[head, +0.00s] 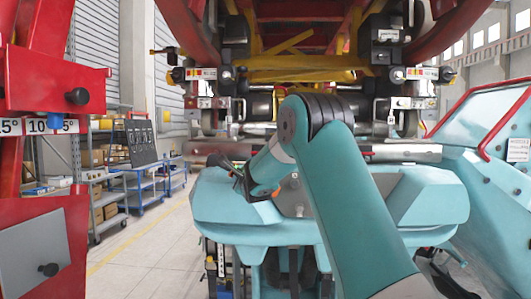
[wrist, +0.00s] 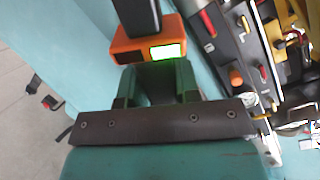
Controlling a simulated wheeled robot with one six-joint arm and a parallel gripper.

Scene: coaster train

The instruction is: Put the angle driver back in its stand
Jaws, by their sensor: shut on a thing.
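My gripper (wrist: 155,73) is shut on the angle driver (wrist: 145,50), which has an orange body, a black part and a bright green lit panel. The driver sits across the fingertips at the top of the wrist view. In the head view my gripper (head: 257,190) is left of centre, partly hidden by my arm, and the dark driver (head: 226,165) sticks out to its upper left. I cannot make out the driver's stand for sure in either view.
A dark tray (wrist: 236,50) with red- and orange-handled tools lies at right in the wrist view. The coaster train's red and yellow underside (head: 300,65) hangs ahead. A red frame (head: 45,150) stands left, shelves (head: 105,190) and a blue cart (head: 140,185) behind. Floor at left is clear.

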